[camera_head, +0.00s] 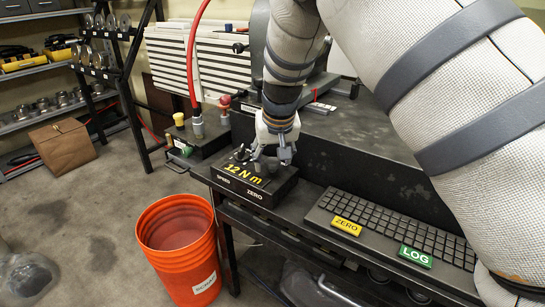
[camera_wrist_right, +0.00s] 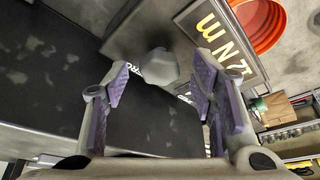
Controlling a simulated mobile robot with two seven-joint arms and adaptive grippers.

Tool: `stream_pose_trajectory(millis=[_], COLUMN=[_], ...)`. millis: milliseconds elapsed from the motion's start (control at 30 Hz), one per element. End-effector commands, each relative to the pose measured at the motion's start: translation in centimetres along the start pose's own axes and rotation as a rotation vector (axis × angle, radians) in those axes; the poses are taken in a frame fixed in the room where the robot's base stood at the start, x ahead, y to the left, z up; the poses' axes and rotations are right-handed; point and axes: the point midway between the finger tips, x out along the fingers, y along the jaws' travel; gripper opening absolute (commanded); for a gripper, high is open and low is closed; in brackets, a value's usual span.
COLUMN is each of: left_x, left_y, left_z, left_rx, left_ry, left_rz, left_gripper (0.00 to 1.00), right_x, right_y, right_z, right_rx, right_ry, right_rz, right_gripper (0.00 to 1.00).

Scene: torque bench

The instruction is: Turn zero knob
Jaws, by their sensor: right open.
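The zero knob is a grey faceted knob in the right wrist view (camera_wrist_right: 158,67), on the dark display box. It lies between the two purple-padded fingers of my right gripper (camera_wrist_right: 160,84), which are open with a gap on each side. I cannot tell how far the fingertips reach down around it. In the head view my right gripper (camera_head: 273,157) points down over the right part of the box (camera_head: 235,186), above the ZERO label, and largely hides the knob. The box shows "12 N m" in yellow and a SPEED label at left. My left gripper is not in view.
A keyboard (camera_head: 397,226) with a yellow ZERO key (camera_head: 346,226) and a green LOG key (camera_head: 415,257) lies right of the box. An orange bucket (camera_head: 181,242) stands on the floor at left. A black machine body (camera_head: 345,150) rises behind the box.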

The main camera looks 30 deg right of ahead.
Motion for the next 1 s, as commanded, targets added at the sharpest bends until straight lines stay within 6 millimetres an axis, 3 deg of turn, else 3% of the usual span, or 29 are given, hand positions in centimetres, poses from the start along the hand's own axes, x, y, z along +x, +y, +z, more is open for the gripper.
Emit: stream_pose_trajectory(millis=[100,300,667,1000], left_x=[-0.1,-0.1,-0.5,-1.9], left_y=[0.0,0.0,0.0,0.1], left_z=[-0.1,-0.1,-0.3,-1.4], left_rx=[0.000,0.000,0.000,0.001], left_ry=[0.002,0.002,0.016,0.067], left_rz=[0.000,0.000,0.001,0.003], left_gripper=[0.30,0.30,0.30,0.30], right_x=[-0.1,-0.1,-0.2,-0.4], right_y=[0.0,0.0,0.1,0.3], right_z=[0.0,0.0,-0.1,-0.1], right_rx=[0.000,0.000,-0.036,-0.260], right_ry=[0.001,0.001,0.002,0.003], right_rz=[0.000,0.000,-0.019,-0.114], right_gripper=[0.49,0.04,0.04,0.04])
